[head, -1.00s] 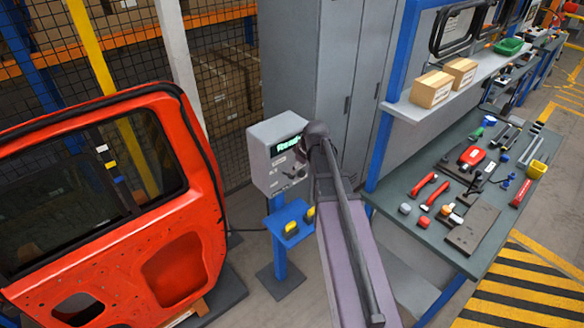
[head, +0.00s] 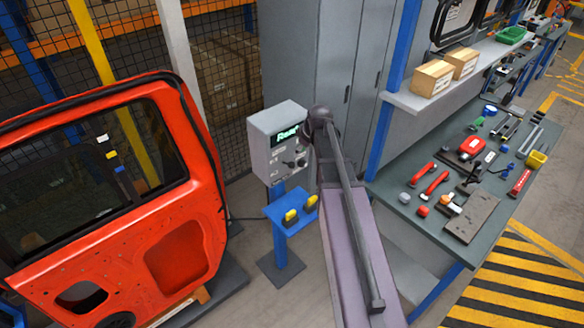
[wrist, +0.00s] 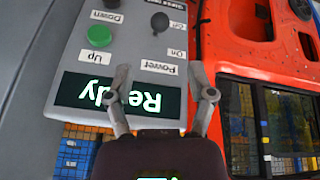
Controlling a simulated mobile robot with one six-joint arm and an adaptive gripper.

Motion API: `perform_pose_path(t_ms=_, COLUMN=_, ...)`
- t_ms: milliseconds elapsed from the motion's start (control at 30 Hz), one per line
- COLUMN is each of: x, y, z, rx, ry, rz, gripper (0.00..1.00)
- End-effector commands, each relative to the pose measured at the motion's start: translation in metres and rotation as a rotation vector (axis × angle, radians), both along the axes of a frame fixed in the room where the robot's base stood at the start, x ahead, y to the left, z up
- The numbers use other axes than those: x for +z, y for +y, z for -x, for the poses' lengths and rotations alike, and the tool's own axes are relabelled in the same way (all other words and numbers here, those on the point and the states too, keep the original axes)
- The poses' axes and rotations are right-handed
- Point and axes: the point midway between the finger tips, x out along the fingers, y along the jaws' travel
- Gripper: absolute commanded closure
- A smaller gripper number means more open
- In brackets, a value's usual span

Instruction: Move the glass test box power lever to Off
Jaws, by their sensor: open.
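The glass test box (head: 272,150) is a grey box on a blue post, with a lit green "Ready" display (head: 288,133). In the wrist view its panel (wrist: 140,40) appears upside down. The power lever (wrist: 160,22) has a round black knob, seen nearer the Off label (wrist: 178,26) than the On label (wrist: 174,53); I cannot tell its setting for sure. A green knob (wrist: 99,38) sits between Up and Down labels.
A red car door (head: 150,230) stands left of the box. A blue shelf (head: 290,215) with two yellow-and-black items is below it. A grey cabinet (head: 300,60) is behind, and a workbench with tools (head: 420,240) is at the right.

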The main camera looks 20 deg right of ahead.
Motion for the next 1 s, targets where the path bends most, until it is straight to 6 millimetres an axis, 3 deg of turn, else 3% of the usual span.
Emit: perform_pose_path(t_ms=1000, x=-0.081, y=0.012, z=-0.031, rx=0.0, ry=0.0, rz=0.0, gripper=0.3)
